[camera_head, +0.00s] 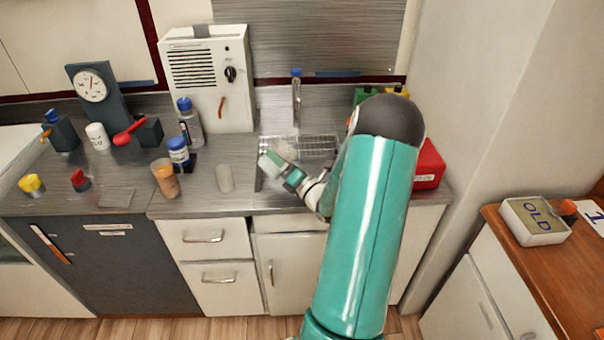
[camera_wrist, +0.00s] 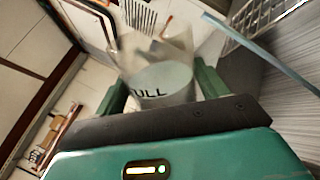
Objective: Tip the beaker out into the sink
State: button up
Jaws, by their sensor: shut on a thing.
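The clear beaker (camera_head: 287,149) is at my gripper (camera_head: 274,166) in the head view, small and partly hidden. In the wrist view the beaker (camera_wrist: 165,75) stands between the two green fingers of my gripper (camera_wrist: 163,90), which is shut on it. Letters reading "ULL" show on its side. The wrist picture is strongly slanted, and I cannot tell exactly how far the beaker is tilted or what is in it. The steel sink (camera_head: 262,150) lies around and below the beaker; my arm hides its right part.
A wire rack (camera_head: 318,143) is at the sink, with a blue-topped tap (camera_head: 296,95) behind. Left on the counter are a pale cup (camera_head: 224,179), an amber cup (camera_head: 166,182) and bottles. A red box (camera_head: 429,166) stands right of my arm.

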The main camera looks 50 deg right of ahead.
jog(key=shift+r+m+h, duration=0.3)
jog(key=shift+r+m, duration=0.25)
jog(key=shift+m, duration=0.75)
dwell(1.1)
jog(key=shift+d+f+m+h, duration=0.1)
jog(key=shift+f+m+h, duration=0.1)
jog(key=shift+m, duration=0.35)
jog(key=shift+f+m+h, duration=0.1)
jog(key=shift+m+h, duration=0.1)
jog(key=shift+m, duration=0.35)
dwell(0.7)
jog(key=shift+s+d+f+m+h, duration=0.1)
jog(key=shift+d+f+m+h, duration=0.1)
jog(key=shift+d+m, duration=0.25)
jog(key=shift+s+d+f+m+h, duration=0.1)
jog(key=shift+d+f+m+h, duration=0.1)
jog(key=shift+m, duration=0.45)
dwell(0.7)
jog(key=shift+s+d+r+m+h, duration=0.1)
jog(key=shift+d+r+m+h, duration=0.1)
jog(key=shift+m, duration=0.3)
jog(key=shift+d+r+m+h, duration=0.1)
jog(key=shift+r+m, duration=0.1)
jog(key=shift+m, duration=0.3)
dwell(0.3)
jog(key=shift+m, duration=0.4)
